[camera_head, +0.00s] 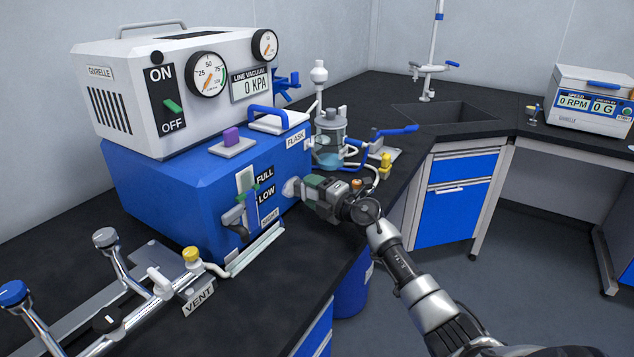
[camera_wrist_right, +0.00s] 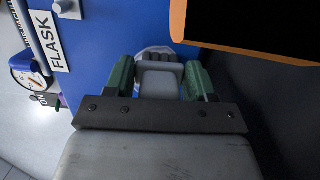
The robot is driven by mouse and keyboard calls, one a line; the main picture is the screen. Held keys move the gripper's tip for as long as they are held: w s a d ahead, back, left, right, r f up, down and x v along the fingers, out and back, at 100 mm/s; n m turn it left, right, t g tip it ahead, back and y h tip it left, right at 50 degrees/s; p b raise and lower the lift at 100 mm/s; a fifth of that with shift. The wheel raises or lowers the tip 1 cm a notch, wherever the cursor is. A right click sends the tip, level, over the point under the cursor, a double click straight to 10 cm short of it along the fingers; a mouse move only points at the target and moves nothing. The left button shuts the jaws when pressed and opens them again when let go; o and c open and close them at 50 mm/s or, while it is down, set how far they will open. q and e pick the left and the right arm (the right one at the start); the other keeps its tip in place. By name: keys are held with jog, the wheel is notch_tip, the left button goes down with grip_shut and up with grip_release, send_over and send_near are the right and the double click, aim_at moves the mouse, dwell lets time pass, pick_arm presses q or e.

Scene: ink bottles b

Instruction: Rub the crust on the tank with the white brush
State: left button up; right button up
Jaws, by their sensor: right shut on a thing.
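The blue tank (camera_head: 160,195) stands on the black bench under the white pump unit. My right gripper (camera_head: 308,190) is at the tank's right-hand side. In the right wrist view its green fingers (camera_wrist_right: 160,78) are shut on the pale block of the white brush (camera_wrist_right: 160,80). The brush's ribbed grey end points at the tank's blue face (camera_wrist_right: 105,60). A pale patch, apparently the crust (camera_head: 291,188), shows on the tank right in front of the gripper. The brush end overlaps it in the wrist view; whether they touch I cannot tell. My left gripper is out of view.
A glass flask (camera_head: 330,140) with tubing and a blue valve handle stands just behind my gripper. Chrome taps and a VENT fitting (camera_head: 198,297) stand front left. The sink (camera_head: 445,115) is behind.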

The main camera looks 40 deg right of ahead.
jog(key=shift+s+a+r+p, duration=0.2)
jog(key=shift+s+a+p, duration=0.05)
jog(key=shift+a+p, duration=0.4)
jog(key=shift+s+a+f, duration=0.15)
jog(key=shift+a, duration=0.25)
